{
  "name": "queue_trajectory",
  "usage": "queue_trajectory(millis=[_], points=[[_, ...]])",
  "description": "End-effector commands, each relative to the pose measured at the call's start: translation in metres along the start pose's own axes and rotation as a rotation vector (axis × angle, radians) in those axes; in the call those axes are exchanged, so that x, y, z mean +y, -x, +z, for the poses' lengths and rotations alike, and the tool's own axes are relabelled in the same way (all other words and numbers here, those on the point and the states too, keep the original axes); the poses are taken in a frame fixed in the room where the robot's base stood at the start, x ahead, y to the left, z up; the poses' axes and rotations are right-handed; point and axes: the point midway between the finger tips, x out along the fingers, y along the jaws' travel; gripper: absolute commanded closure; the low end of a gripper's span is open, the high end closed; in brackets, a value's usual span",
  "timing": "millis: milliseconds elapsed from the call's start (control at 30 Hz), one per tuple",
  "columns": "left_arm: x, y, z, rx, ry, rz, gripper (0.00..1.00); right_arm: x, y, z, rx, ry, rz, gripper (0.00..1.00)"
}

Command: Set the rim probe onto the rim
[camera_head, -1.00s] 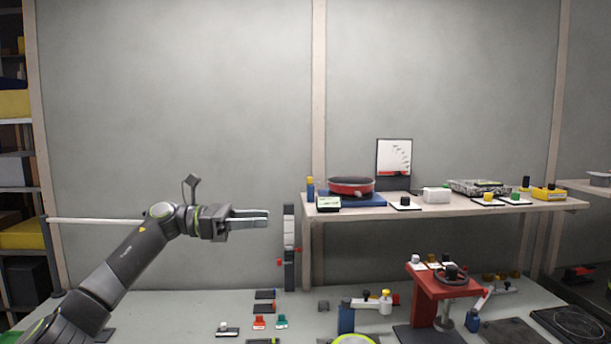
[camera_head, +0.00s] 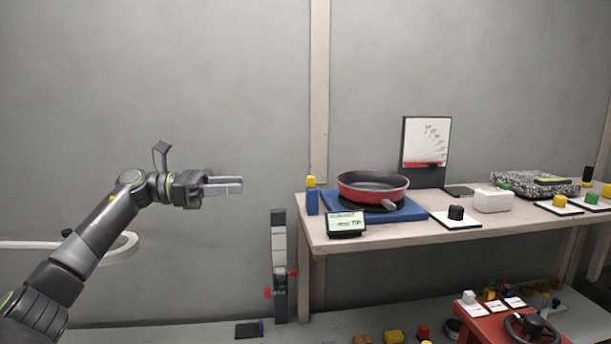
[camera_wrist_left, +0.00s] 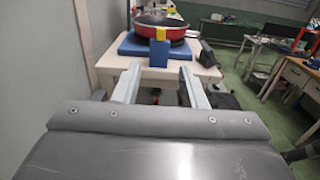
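A red frying pan (camera_head: 372,187) with a dark rim sits on a blue base (camera_head: 400,211) on the wooden shelf; its handle points toward me. A small upright blue block with a yellow top (camera_head: 312,196), perhaps the rim probe, stands left of the pan at the shelf's left end. It also shows in the left wrist view (camera_wrist_left: 159,48), ahead of the fingers and in front of the pan (camera_wrist_left: 150,23). My left gripper (camera_head: 240,186) is open and empty, left of the block and apart from it; its spread fingers show in the left wrist view (camera_wrist_left: 160,84). My right gripper is not in view.
A small display (camera_head: 346,224) stands at the shelf's front edge, before the base. A black knob on a white plate (camera_head: 456,214), a white box (camera_head: 493,200) and a chart board (camera_head: 426,142) are farther right. A dark post (camera_head: 279,265) with red clips stands below the shelf's left end.

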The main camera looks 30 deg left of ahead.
Motion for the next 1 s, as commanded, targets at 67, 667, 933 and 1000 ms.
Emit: queue_trajectory(millis=[67,667,933,1000], points=[[0.0,-0.001,0.0,0.0,0.0,-0.001,0.62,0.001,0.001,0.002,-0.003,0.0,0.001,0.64],[-0.001,-0.097,0.005,-0.005,0.001,-0.005,0.62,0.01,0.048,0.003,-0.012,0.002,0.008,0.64],[-0.001,-0.145,0.004,-0.003,0.003,-0.003,0.62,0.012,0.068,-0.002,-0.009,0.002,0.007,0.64],[0.0,-0.155,0.004,-0.003,0.002,-0.002,0.62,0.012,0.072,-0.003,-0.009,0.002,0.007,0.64]])
